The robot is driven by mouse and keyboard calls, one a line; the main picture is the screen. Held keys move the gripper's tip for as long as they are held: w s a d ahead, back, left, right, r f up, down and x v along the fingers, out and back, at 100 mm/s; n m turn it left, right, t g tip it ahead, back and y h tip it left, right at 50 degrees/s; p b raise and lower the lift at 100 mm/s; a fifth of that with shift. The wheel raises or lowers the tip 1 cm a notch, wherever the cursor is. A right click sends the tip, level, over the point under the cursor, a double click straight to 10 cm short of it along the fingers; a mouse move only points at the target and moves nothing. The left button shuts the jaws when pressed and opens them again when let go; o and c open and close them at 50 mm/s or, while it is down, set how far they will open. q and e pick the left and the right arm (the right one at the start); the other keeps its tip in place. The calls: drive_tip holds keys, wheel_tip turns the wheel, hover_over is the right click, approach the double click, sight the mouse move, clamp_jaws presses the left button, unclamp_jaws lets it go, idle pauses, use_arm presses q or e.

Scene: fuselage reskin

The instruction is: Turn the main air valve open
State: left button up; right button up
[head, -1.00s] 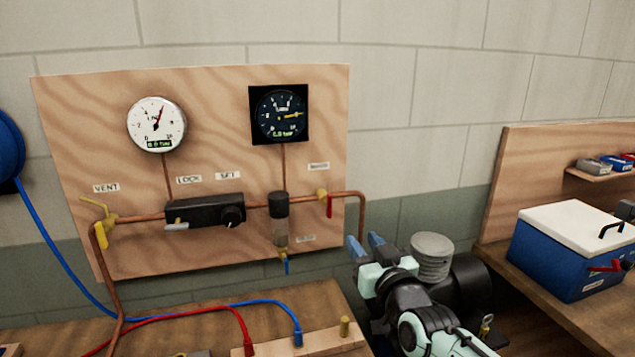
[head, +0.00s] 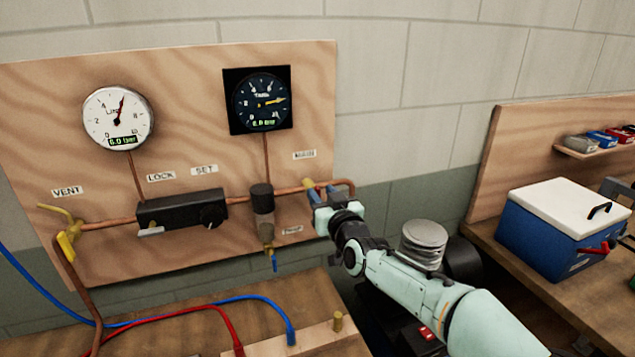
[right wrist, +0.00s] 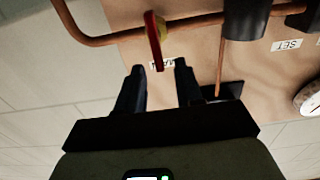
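The main air valve has a red lever (right wrist: 154,42) on a yellow body (right wrist: 162,27) on the copper pipe, seen in the right wrist view. In the head view only a bit of its yellow body (head: 309,184) shows, and my gripper hides the lever. My right gripper (head: 321,188) is at the valve, in front of the board. In the right wrist view its two dark fingers (right wrist: 158,68) are apart, with nothing held between them. My left gripper is not in view.
The wooden board (head: 180,90) carries a white gauge (head: 118,118), a dark gauge (head: 262,101), a black regulator (head: 181,212) and a filter bowl (head: 264,215) close left of my gripper. A blue cooler (head: 560,230) stands on the right bench. Hoses lie on the front bench.

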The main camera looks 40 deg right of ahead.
sight(319, 191)
drive_tip(key=shift+p+x, duration=0.5)
drive_tip(key=shift+x, duration=1.25)
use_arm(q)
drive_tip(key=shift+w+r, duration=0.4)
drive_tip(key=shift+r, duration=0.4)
use_arm(e)
clamp_jaws()
